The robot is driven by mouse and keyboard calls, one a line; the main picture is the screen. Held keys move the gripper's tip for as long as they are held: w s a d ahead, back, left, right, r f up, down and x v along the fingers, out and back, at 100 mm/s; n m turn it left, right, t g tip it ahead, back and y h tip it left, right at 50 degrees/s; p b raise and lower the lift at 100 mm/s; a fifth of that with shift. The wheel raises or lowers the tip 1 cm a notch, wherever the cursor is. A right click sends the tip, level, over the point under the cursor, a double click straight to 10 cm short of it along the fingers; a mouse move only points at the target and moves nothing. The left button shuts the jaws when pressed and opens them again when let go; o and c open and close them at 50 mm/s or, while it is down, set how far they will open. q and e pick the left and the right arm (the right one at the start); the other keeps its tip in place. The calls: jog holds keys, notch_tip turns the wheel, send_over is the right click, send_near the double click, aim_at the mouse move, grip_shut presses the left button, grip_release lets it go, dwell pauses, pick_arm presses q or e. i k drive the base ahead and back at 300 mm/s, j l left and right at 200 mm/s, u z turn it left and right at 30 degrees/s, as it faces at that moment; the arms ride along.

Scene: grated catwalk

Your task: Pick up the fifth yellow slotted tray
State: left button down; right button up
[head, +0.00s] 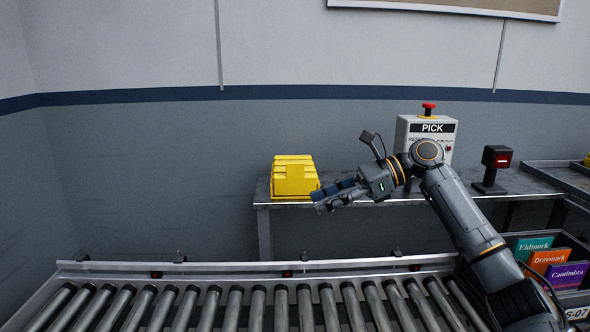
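A yellow block of slotted trays (292,180) sits at the left end of the grey table by the wall. It looks like several trays stacked together, and single trays are hard to tell apart. My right gripper (322,200) reaches in from the right, its fingers pointing left at the lower right corner of the yellow stack. The fingertips overlap or lie just in front of that corner; contact cannot be told. The fingers are seen side-on and dark, so their gap is unclear. My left gripper is not in view.
A roller conveyor (257,306) runs across the front, empty. A white PICK box (408,130) with a red button and a small dark scanner (495,165) stand on the table. A bin of coloured booklets (534,246) is at lower right. Left of the table is open.

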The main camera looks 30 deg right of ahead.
aim_at(293, 176)
jog(key=i+l, duration=0.95)
jog(key=i, duration=0.05)
